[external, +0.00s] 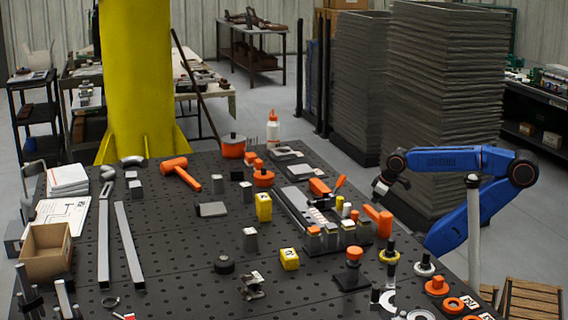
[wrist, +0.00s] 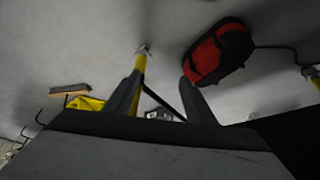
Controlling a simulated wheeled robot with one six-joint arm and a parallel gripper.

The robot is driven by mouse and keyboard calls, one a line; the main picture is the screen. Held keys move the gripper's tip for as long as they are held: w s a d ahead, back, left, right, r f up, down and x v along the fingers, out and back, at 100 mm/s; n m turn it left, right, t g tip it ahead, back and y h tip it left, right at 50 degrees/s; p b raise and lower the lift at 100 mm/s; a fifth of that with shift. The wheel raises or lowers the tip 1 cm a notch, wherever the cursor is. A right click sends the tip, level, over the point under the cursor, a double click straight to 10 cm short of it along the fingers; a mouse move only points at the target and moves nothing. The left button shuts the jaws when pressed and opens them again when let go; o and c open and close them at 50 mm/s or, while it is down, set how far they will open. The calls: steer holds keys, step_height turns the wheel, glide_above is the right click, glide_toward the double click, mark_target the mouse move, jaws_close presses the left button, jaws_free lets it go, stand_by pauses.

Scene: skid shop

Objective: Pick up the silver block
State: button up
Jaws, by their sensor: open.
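Several small silver-grey blocks stand on the dark perforated table; I cannot tell which one the task means. One block (external: 250,240) stands near the table's middle, left of a yellow block. Another block (external: 136,189) stands at the left, and a third (external: 218,184) is farther back. My gripper (external: 382,188) is off to the right, beyond the table's right edge and far from these blocks. In the wrist view my gripper (wrist: 160,82) shows two spread fingers with nothing between them. No silver block can be made out there.
Yellow blocks (external: 264,207), an orange hammer (external: 180,172) and a fixture with orange clamps (external: 320,215) crowd the table (external: 180,270). Long metal bars (external: 103,245) lie left. A yellow column (external: 137,80) rises behind. The wrist view shows a red-black bag (wrist: 218,50).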

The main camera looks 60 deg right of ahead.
step_height(320, 180, up, 31)
steer(key=w+a+r+n+g, duration=0.1)
steer(key=w+a+r+n, duration=0.15)
steer(key=w, duration=0.35)
steer(key=w+a+r+n, duration=0.1)
steer(key=w+a+r, duration=0.15)
steer(key=w, duration=0.35)
steer(key=n+g, duration=0.4)
steer(key=n, duration=0.3)
glide_above(246, 184)
step_height(246, 184, down, 6)
steer(key=shift+w+f, duration=0.1)
steer(key=shift+f, duration=6.1)
